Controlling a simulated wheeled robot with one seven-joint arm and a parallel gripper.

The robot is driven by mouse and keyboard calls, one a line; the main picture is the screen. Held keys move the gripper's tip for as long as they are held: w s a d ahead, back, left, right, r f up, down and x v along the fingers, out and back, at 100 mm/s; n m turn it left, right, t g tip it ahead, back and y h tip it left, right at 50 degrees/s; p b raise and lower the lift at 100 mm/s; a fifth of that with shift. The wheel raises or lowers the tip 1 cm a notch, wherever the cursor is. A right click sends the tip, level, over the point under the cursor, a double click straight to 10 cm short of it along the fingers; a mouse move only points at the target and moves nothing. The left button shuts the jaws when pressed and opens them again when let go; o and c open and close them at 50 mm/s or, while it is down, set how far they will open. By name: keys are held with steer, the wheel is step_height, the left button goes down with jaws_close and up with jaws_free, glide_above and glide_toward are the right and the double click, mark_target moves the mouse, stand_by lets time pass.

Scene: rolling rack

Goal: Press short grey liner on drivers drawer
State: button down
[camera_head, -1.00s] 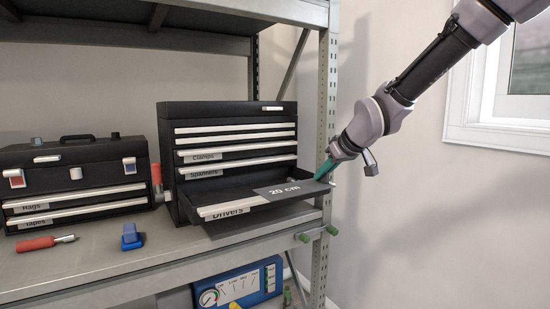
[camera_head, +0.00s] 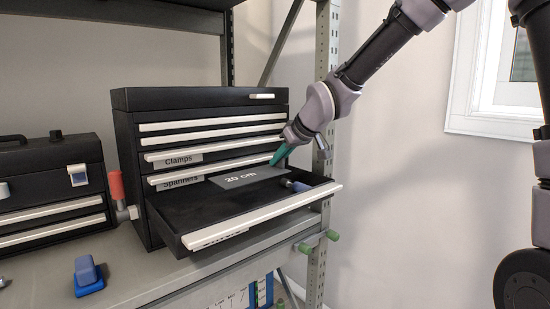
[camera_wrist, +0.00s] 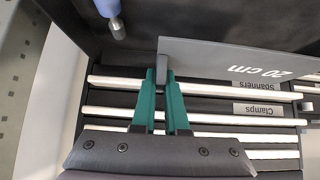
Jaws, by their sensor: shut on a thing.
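The short grey liner (camera_head: 247,178), marked 20 cm, is a flat plate above the back part of the open drivers drawer (camera_head: 262,213). My gripper (camera_head: 281,156) has green fingers shut on one edge of it. In the wrist view the fingers (camera_wrist: 163,92) pinch a small dark grip at the corner of the liner (camera_wrist: 225,60). The liner looks tilted and I cannot tell whether it touches the drawer floor. The drawer holds a blue-handled tool (camera_head: 296,186) at the right, also in the wrist view (camera_wrist: 112,18). The drawer's front label is hard to read.
The closed Spanners (camera_head: 179,184) and Clamps (camera_head: 178,160) drawers sit behind and above the liner. A blue object (camera_head: 88,275) lies on the shelf, and a second toolbox (camera_head: 50,185) stands left.

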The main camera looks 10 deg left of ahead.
steer(key=shift+f, duration=0.1)
steer(key=shift+f, duration=4)
steer(key=shift+f, duration=0.15)
steer(key=c, duration=0.9)
jaws_free()
steer(key=shift+o, duration=0.2)
steer(key=v, duration=0.5)
steer(key=shift+d, duration=0.25)
steer(key=shift+v, duration=2.8)
steer(key=shift+s+a, duration=0.15)
